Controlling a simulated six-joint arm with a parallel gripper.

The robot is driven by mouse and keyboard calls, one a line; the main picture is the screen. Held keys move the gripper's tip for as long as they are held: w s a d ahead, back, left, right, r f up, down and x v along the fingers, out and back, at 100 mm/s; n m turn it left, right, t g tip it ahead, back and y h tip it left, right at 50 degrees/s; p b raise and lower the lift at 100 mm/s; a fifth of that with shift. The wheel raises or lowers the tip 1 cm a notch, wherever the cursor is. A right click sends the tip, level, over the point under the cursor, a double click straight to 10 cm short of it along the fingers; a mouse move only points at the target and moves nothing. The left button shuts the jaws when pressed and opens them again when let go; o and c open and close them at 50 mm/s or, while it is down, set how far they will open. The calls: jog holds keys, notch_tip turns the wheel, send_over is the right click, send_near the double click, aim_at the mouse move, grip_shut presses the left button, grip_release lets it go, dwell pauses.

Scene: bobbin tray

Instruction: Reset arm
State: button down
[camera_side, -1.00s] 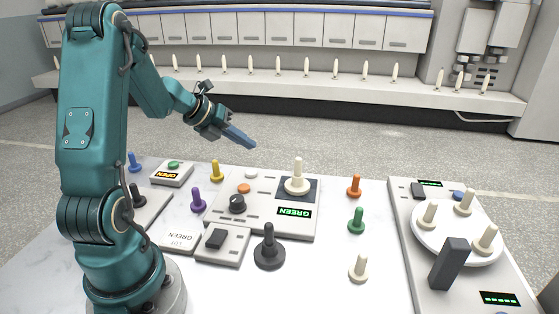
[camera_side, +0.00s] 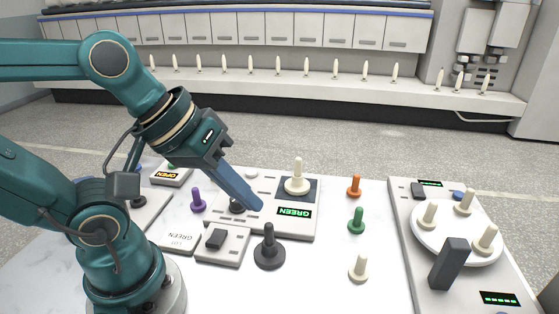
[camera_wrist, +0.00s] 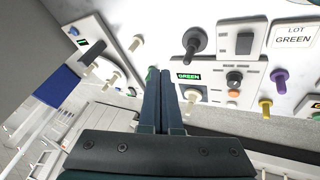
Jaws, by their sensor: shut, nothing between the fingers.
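My gripper (camera_side: 258,207) is in the side view above the control panel, its blue-grey fingers pointing down to the right. In the wrist view the fingers (camera_wrist: 160,72) lie together with nothing between them. The panel (camera_side: 262,227) carries a cream bobbin (camera_side: 297,181) upright on a dark square pad, a green "GREEN" display (camera_side: 294,212) and a black knob (camera_side: 237,205), partly beside the fingers. My gripper appears clear of the bobbin; its exact height above the panel cannot be told.
Loose bobbins stand on the table: purple (camera_side: 198,201), orange (camera_side: 354,187), green (camera_side: 356,221), cream (camera_side: 358,269) and dark (camera_side: 269,249). A switch box (camera_side: 222,245) sits in front of the panel. At right, a unit (camera_side: 419,262) holds a white turntable with cream bobbins and a dark block (camera_side: 449,264).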

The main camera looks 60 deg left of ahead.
jog(key=a+m, duration=0.1)
jog(key=s+a+f+m+y, duration=0.1)
jog(key=m, duration=0.1)
jog(key=a+m, duration=0.1)
jog(key=shift+s+f+m+g+y, duration=0.15)
jog(key=shift+f+m+g+y, duration=0.15)
jog(key=shift+f+m, duration=0.1)
dwell(1.8)
